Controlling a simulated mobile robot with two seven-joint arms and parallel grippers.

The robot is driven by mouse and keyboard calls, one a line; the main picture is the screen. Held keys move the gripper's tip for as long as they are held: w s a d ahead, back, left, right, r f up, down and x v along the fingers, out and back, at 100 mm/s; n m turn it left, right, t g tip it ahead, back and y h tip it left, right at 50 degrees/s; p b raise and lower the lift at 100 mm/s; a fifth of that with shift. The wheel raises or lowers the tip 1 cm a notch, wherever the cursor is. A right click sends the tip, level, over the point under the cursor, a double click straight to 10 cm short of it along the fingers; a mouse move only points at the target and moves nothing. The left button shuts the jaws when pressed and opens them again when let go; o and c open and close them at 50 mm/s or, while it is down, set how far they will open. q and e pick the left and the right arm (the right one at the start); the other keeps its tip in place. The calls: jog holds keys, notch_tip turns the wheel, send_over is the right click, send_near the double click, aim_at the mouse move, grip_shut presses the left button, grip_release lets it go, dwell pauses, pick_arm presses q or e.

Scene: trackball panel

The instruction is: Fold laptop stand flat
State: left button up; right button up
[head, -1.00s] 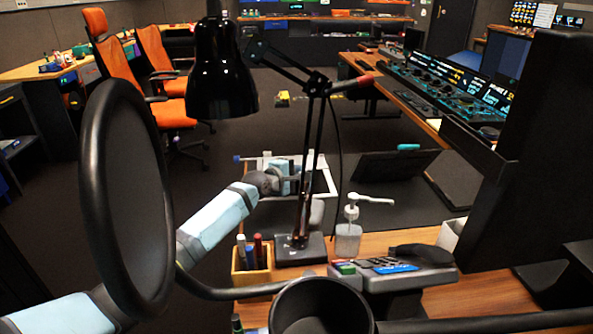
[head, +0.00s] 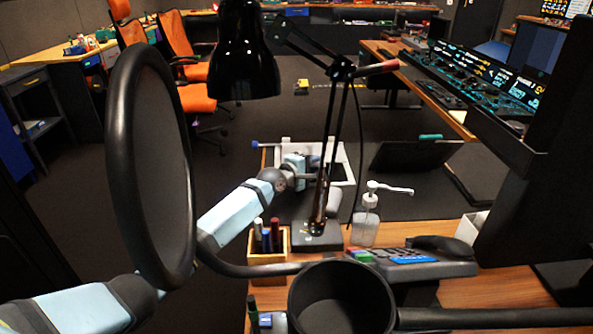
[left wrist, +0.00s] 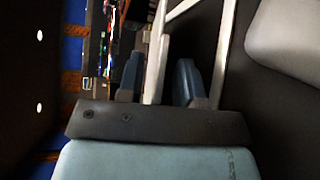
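A pale frame of thin bars, apparently the laptop stand (head: 348,163), is behind the desk lamp, low beyond the desk edge. The lamp and my left arm partly hide it. My left gripper (head: 306,164) is at its near left part. In the left wrist view, the two blue-grey fingers of my left gripper (left wrist: 158,82) stand apart, with a white bar of the stand (left wrist: 157,55) between them, closer to the left finger. Another pale bar (left wrist: 222,50) runs outside the right finger. I cannot tell whether the fingers touch the bar. My right gripper is not in view.
A black desk lamp (head: 245,65) and a round black screen (head: 150,165) stand in front. A dark tilted panel (head: 415,157) is right of the stand.

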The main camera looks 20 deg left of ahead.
pick_arm(q)
jog(key=p+v, duration=0.1)
jog(key=v, duration=0.3)
jog(key=shift+r, duration=0.1)
jog(key=p+v, duration=0.2)
jog(key=v, duration=0.6)
jog(key=shift+s+a, duration=0.15)
jog(key=shift+s, duration=0.1)
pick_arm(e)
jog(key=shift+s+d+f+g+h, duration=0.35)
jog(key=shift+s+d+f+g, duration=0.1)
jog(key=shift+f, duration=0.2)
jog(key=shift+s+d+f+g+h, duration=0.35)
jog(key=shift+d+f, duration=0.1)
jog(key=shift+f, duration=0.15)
pick_arm(q)
jog(key=shift+c, duration=0.2)
